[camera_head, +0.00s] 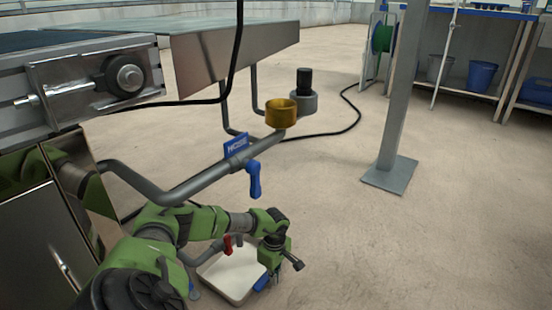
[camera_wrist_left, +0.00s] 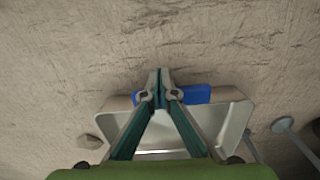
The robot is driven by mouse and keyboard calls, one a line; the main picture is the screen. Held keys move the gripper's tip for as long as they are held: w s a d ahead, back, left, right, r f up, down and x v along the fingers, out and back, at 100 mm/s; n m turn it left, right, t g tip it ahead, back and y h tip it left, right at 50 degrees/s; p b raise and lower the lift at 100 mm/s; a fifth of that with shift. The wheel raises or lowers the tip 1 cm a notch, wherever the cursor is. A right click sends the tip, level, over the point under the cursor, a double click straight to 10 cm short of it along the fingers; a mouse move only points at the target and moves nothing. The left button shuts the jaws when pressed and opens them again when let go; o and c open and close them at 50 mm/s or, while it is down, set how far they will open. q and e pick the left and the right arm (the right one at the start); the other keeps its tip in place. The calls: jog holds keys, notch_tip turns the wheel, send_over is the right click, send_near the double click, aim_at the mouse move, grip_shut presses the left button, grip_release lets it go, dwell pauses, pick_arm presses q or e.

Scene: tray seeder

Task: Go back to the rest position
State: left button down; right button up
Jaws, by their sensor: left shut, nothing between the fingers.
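My left gripper (camera_head: 292,263) hangs at the end of my green arm, low in the head view, just right of a pale tray on the floor (camera_head: 228,274). In the left wrist view the gripper (camera_wrist_left: 160,76) has its fingertips together with nothing between them. The tray (camera_wrist_left: 236,128) lies behind the fingers there, with a blue piece (camera_wrist_left: 197,95) at its rim. The fingers hide part of the tray, and I cannot tell whether they touch it. My right gripper is not in view.
A grey pipe with a blue valve handle (camera_head: 254,178) and a brass cup (camera_head: 281,112) runs above my left arm. A red handle (camera_head: 228,243) is close to the arm. A metal post (camera_head: 396,110) stands at right. The floor at lower right is clear.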

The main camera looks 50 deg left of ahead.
pick_arm(q)
notch_tip(320, 180, up, 8)
jog(key=shift+f, duration=0.25)
jog(key=shift+d, duration=0.1)
